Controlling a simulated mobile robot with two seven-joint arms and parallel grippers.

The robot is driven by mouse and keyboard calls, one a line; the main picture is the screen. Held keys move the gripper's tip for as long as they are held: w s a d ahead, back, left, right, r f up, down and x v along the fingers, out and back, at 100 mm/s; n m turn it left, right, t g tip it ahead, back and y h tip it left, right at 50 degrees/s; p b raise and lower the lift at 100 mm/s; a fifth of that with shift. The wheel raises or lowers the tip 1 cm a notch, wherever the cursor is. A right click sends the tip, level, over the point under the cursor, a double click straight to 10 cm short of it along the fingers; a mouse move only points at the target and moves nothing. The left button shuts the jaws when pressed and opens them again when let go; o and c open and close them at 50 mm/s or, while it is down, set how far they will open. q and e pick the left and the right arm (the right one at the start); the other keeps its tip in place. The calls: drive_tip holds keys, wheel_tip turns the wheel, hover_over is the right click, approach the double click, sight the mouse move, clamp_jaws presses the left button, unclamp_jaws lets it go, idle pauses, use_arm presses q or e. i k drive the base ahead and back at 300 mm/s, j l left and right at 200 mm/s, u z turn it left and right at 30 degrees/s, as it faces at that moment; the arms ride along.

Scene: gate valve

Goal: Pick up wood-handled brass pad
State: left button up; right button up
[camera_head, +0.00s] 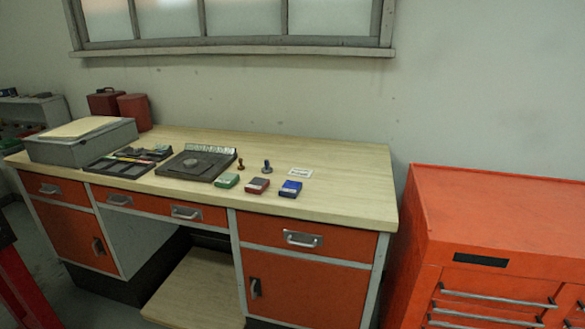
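A small stamp-like piece with a brown, wood-coloured upright handle (241,165) stands on the wooden desk top (340,185), just right of a dark flat device with a round disc (197,163). It looks like the wood-handled brass pad, but its base is too small to make out. A similar piece with a dark blue-grey handle (266,167) stands a little to its right. Neither of my grippers is in view, and nothing touches the brown-handled piece.
Green (228,180), red (257,185) and blue (290,188) boxes stand in front of the handled pieces. A white card (300,172) lies to the right. A grey case (80,143) and dark tray (120,167) stand left. The desk's right end is clear; an orange cabinet (500,225) stands beyond.

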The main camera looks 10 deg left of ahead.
sight(240, 167)
drive_tip(key=i+j, duration=0.4)
drive_tip(key=j, duration=0.2)
drive_tip(key=i+j, duration=0.45)
drive_tip(key=j, duration=0.1)
